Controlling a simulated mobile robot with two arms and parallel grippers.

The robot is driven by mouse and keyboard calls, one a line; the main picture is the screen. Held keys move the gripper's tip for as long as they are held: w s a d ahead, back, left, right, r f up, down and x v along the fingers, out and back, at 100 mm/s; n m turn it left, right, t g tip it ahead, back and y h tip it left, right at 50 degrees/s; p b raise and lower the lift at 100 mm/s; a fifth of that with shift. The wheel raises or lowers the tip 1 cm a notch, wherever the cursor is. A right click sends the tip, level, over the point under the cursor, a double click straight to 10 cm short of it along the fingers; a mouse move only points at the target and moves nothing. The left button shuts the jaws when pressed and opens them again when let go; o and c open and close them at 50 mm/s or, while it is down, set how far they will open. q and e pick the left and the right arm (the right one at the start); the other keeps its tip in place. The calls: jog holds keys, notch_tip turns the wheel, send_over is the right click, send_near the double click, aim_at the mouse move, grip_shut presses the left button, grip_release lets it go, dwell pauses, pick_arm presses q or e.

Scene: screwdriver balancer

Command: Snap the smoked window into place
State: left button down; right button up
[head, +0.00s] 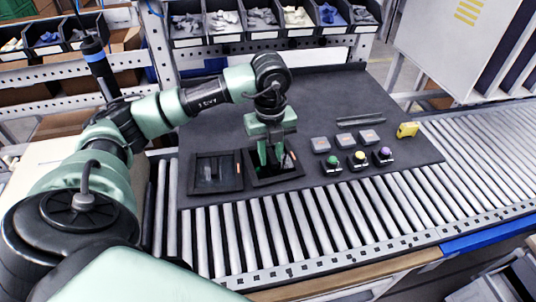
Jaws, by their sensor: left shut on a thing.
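My left gripper (270,160) points down over the right of two black trays. It is shut on a small dark thing, most likely the smoked window, which the fingers mostly hide. The right black tray (296,174) lies under and around the fingertips, with a dark inside and a small orange piece near its right side. The left black tray (240,183) stands beside it and holds dark, glossy content that I cannot make out clearly. I cannot tell whether the held thing touches the tray. My right gripper is out of view.
The trays lie on a dark mat (215,120) by a roller conveyor (330,235). Part bins (262,20) line the back.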

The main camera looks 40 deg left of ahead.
aim_at(272, 155)
pick_arm(q)
jog(key=shift+s+d+f, duration=0.2)
jog(key=shift+d+f, duration=0.05)
jog(key=shift+f, duration=0.5)
jog(key=shift+w+r+p, duration=0.2)
jog(key=shift+r+p, duration=0.35)
jog(key=shift+r, duration=0.05)
jog(key=shift+w+a+r+p, duration=0.2)
jog(key=shift+w+r+p, duration=0.45)
jog(key=shift+r, duration=0.25)
jog(key=r+p, duration=0.2)
jog(key=r, duration=0.1)
jog(key=shift+s+r, duration=0.2)
jog(key=shift+s, duration=0.2)
jog(key=shift+w+a+r, duration=0.1)
jog(key=shift+w+r, duration=0.05)
jog(key=shift+r, duration=0.2)
